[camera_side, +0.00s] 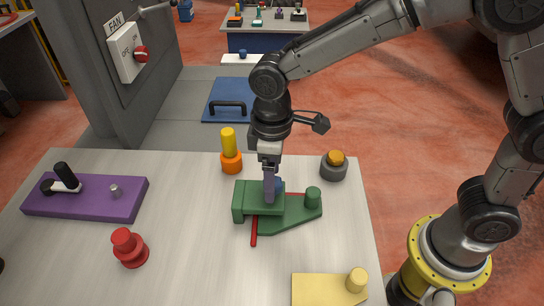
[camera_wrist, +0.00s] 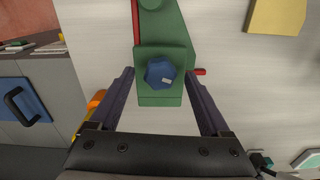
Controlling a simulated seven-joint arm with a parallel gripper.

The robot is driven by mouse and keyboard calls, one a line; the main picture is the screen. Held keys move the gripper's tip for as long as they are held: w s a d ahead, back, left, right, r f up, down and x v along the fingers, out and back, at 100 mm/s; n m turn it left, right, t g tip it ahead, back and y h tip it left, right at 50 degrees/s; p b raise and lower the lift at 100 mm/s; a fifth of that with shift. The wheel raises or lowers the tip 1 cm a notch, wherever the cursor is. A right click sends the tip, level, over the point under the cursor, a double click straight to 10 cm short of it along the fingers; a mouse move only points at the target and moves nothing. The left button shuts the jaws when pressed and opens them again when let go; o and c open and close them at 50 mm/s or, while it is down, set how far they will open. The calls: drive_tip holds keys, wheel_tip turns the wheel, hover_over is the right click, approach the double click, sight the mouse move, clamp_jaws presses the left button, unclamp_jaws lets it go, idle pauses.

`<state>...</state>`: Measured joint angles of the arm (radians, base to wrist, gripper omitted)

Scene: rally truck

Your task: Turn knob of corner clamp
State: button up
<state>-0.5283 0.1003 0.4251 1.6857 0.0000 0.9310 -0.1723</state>
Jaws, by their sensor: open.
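The green corner clamp (camera_side: 250,201) lies on the pale worktop. It has a red bar (camera_side: 254,232) along it and a green round post at its right. Its blue knob (camera_wrist: 160,73) sits on the green block in the wrist view, with a small pale mark on its face. In the side view the knob is mostly hidden behind a finger. My gripper (camera_side: 269,198) points down over the clamp. In the wrist view its two fingers (camera_wrist: 160,88) stand apart on either side of the green block, with the knob between them and gaps on both sides.
An orange base with a yellow cylinder (camera_side: 229,142) and a dark round base with an orange top (camera_side: 335,165) stand behind the clamp. A red knob piece (camera_side: 129,247), a purple plate (camera_side: 85,203) and a yellow plate (camera_side: 325,290) lie around.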

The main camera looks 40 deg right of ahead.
wheel_tip(320, 180, up, 14)
drive_tip(key=shift+f, duration=0.25)
drive_tip(key=shift+s+d+f, duration=0.1)
drive_tip(key=shift+f, duration=0.05)
idle(1.0)
wheel_tip(320, 180, down, 14)
drive_tip(key=shift+r, duration=0.15)
idle(0.4)
clamp_jaws()
idle(0.3)
